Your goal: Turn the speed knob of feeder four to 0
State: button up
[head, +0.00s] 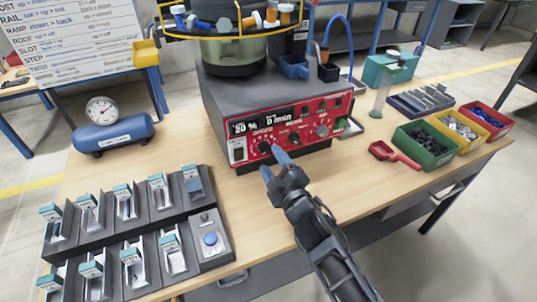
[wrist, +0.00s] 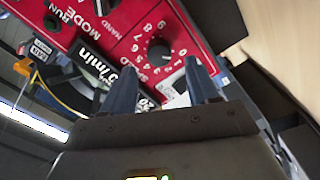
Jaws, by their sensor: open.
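The feeder's control box has a red front panel (head: 290,128) in the middle of the head view. The dark round speed knob (head: 265,147) is at the panel's lower left. In the wrist view the knob (wrist: 158,51) has white numbers around it and the word SPEED beside it; its pointer is too small to read surely. My gripper (head: 273,163) is open and empty, just in front of the knob. In the wrist view its two blue fingertips (wrist: 158,72) stand apart on either side below the knob, seemingly not touching it.
Other knobs, such as the MODE knob (wrist: 105,5), share the panel. A red scoop (head: 393,155) and green bin (head: 425,143) stand right. A dark rack (head: 190,214) with several slots lies left. Bare tabletop (head: 250,200) surrounds my gripper.

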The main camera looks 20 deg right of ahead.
jog(key=s, duration=0.4)
dwell(0.4)
jog(key=s+f+m, duration=0.1)
jog(key=s, duration=0.7)
jog(key=s+f+m, duration=0.1)
jog(key=s, duration=0.3)
jog(key=shift+a+f+m+g, duration=0.3)
jog(key=shift+f+g, duration=0.05)
jog(key=shift+g, duration=0.05)
jog(key=s+r+m, duration=0.3)
jog(key=s+r, duration=0.1)
jog(key=s, duration=0.6)
jog(key=s+r+m+g, duration=0.1)
jog(key=s+r+m, duration=0.2)
jog(key=s, duration=0.7)
jog(key=s+r+m+g, duration=0.1)
jog(key=s+r+m, duration=0.2)
jog(key=s+r, duration=0.3)
jog(key=s, duration=0.4)
jog(key=shift+s+d+m, duration=0.15)
jog(key=shift+d+m, duration=0.15)
jog(key=shift+d, duration=0.1)
